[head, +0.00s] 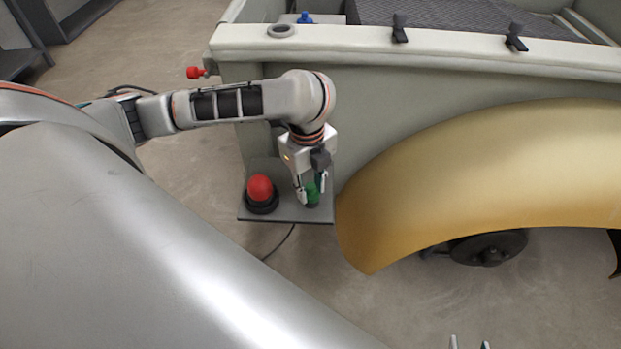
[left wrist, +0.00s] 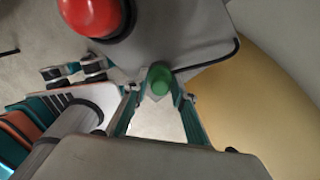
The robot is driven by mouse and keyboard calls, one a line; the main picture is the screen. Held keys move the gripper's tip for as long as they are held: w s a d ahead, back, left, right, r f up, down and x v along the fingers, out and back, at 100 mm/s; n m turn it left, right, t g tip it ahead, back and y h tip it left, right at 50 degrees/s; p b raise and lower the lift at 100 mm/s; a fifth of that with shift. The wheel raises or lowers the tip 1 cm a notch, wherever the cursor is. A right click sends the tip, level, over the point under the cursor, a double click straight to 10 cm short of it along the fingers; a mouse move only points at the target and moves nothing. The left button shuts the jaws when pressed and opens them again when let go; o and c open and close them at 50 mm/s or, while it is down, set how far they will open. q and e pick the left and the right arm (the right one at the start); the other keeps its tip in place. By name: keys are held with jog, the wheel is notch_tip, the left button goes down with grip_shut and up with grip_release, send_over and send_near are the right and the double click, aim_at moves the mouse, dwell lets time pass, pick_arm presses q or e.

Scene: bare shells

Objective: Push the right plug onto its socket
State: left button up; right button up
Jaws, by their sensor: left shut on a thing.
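My left gripper (head: 312,188) points down over the right side of a small grey plate (head: 285,214) beside the vehicle body. It is shut on a green plug (head: 312,195). In the left wrist view the green plug (left wrist: 160,79) sits between the two fingertips. A dark part shows under the green plug in the head view; whether the plug is seated on it, I cannot tell. A red dome (head: 260,188) on a black round base stands to the left on the same plate. My right gripper (head: 469,343) shows only its two fingertips, apart and empty, at the bottom edge.
A golden fender (head: 480,170) curves close to the right of the plate. The pale vehicle side wall (head: 290,45) rises behind. A small red knob (head: 195,72) is at its left corner. A cable (head: 280,241) hangs below the plate. Floor is clear below.

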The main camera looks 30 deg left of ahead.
pick_arm(q)
jog(key=o, duration=1)
jog(key=o, duration=0.5)
jog(key=shift+c, duration=0.2)
